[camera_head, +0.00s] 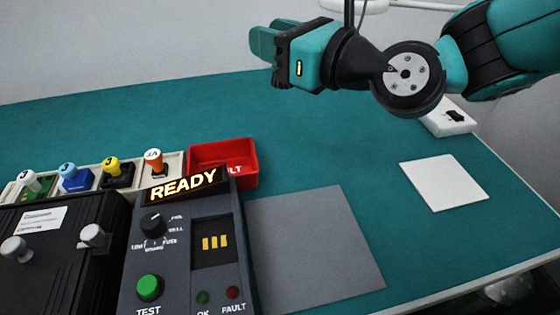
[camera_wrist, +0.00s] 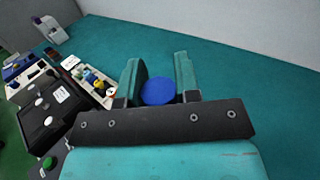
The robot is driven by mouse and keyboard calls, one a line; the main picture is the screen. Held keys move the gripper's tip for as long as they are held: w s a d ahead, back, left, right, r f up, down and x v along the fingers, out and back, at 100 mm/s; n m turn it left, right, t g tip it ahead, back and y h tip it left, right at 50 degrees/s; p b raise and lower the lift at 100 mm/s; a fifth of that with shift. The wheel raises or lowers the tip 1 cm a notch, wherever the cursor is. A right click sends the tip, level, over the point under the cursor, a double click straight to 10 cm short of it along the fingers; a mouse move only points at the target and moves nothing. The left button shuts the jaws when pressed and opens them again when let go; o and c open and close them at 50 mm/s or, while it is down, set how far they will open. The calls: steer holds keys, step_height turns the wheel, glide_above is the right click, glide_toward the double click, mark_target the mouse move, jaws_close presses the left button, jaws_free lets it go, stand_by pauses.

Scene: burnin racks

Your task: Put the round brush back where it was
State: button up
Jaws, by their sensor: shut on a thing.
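My gripper (camera_head: 268,42) is raised high above the back of the table in the head view. In the wrist view my gripper (camera_wrist: 160,80) has its two teal fingers on either side of a round blue thing (camera_wrist: 158,92), which I take to be the round brush, seen end-on. It is held between the fingers. Its bristles do not show. In the head view the fingers hide it.
A tester (camera_head: 185,250) reading READY stands front left, beside a black box (camera_head: 60,250) and a row of coloured-knob modules. A red bin (camera_head: 245,163) stands behind it. A grey mat (camera_head: 315,250) and a white pad (camera_head: 445,184) lie bare. The back of the teal table is clear.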

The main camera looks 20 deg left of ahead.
step_height(320, 180, down, 19)
steer(key=b, duration=0.7)
steer(key=shift+w+r+b, duration=0.1)
steer(key=shift+r+b, duration=0.05)
steer(key=shift+b, duration=0.15)
steer(key=o, duration=0.7)
steer(key=shift+r, duration=0.15)
steer(key=b+v, duration=0.6)
steer(key=v, duration=0.5)
steer(key=shift+d+f, duration=0.2)
steer(key=shift+d, duration=0.05)
steer(key=shift+s+d+r+b, duration=0.1)
steer(key=shift+s+d+b, duration=0.1)
steer(key=shift+d+b, duration=0.1)
